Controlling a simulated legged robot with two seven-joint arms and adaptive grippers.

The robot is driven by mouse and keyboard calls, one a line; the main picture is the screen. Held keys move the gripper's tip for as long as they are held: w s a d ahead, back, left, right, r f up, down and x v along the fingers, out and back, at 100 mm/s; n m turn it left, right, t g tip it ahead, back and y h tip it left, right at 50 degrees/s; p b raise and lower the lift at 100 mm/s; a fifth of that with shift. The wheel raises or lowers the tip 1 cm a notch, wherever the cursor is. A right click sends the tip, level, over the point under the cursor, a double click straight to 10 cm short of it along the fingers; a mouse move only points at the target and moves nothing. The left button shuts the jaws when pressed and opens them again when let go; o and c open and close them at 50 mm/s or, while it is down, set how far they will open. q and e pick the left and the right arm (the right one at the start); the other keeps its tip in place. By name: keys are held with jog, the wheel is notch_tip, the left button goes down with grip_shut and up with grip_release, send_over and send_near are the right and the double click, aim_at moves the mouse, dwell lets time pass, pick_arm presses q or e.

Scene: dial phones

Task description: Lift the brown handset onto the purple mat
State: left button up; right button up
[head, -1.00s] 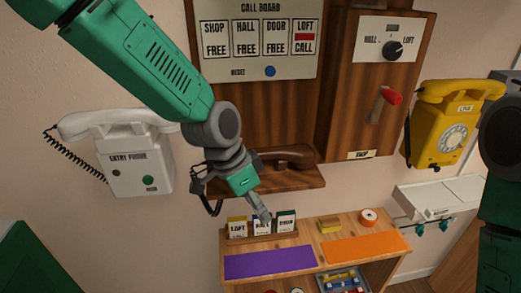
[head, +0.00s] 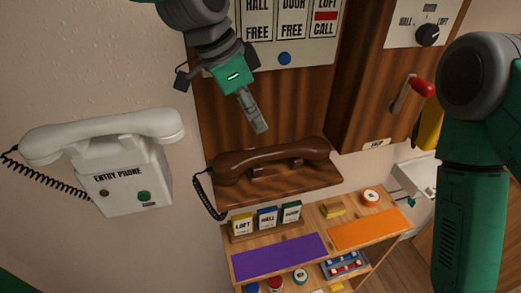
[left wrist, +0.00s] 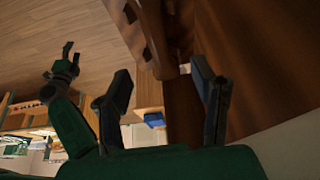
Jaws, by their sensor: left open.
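The brown handset (head: 270,160) rests across its wooden shelf cradle (head: 285,190), with a black coiled cord hanging at its left end. The purple mat (head: 278,257) lies empty on the left part of the low wooden unit's top. My left gripper (head: 257,125) is above the handset, pointing down, open and empty. In the left wrist view its fingers (left wrist: 162,98) are spread apart, with brown wood-coloured surfaces beyond them; I cannot tell which is the handset. My right arm comes down at the right edge. A small green gripper, seemingly my right one (left wrist: 62,68), shows in the left wrist view.
A white entry phone (head: 125,175) hangs at left. A crank with a red knob (head: 422,86) juts out at right. An orange mat (head: 370,229) lies to the right.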

aim_at(267, 148)
pick_arm(q)
jog(key=d+f, duration=0.1)
jog(key=f, duration=0.1)
jog(key=d+f, duration=0.2)
jog(key=w+d+f, duration=0.1)
jog(key=d+f, duration=0.1)
jog(key=shift+f+p, duration=0.1)
jog(key=shift+p, duration=0.2)
jog(key=a+f, duration=0.2)
jog(key=shift+a+f+p, duration=0.2)
jog(key=shift+f+p, duration=0.1)
jog(key=x, duration=0.2)
jog(key=shift+s+d+f+p, duration=0.1)
jog(key=shift+f+p, duration=0.2)
jog(key=shift+f, duration=0.05)
jog(key=d, duration=0.1)
jog(key=d+f, duration=0.1)
jog(key=d, duration=0.1)
jog(key=shift+d, duration=0.1)
jog(key=shift+a, duration=0.4)
jog(key=c, duration=0.9)
jog(key=shift+w+a, duration=0.2)
jog(key=shift+w, duration=0.1)
jog(key=shift+c, duration=0.2)
jog(key=o, duration=0.9)
jog(key=shift+o, duration=0.2)
jog(key=shift+s, duration=0.2)
pick_arm(e)
jog(key=shift+d+r, duration=0.7)
